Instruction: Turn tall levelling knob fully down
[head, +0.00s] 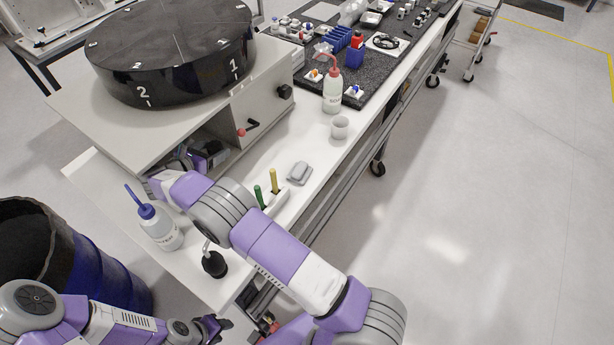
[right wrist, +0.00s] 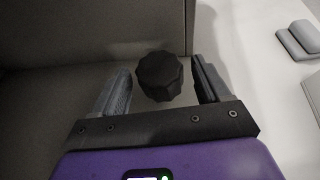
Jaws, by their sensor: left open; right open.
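The tall levelling knob, taken to be the black ribbed knob (right wrist: 160,76) in the right wrist view, stands in a recess by a grey wall. My right gripper (right wrist: 163,68) is open, with one finger on each side of the knob and a gap visible on both sides. In the head view my right arm reaches under the mirror fixture (head: 165,115); its gripper is mostly hidden there, and I cannot make out this knob. My left gripper (head: 216,325) is open and empty, low in the head view, away from the fixture.
A blue-capped bottle (head: 160,229) stands close to my right arm at the bench's near end. A black round-based item (head: 214,264), green and yellow-handled tools (head: 273,181) and a grey block (head: 300,172) are nearby. A dark barrel (head: 95,262) stands at left.

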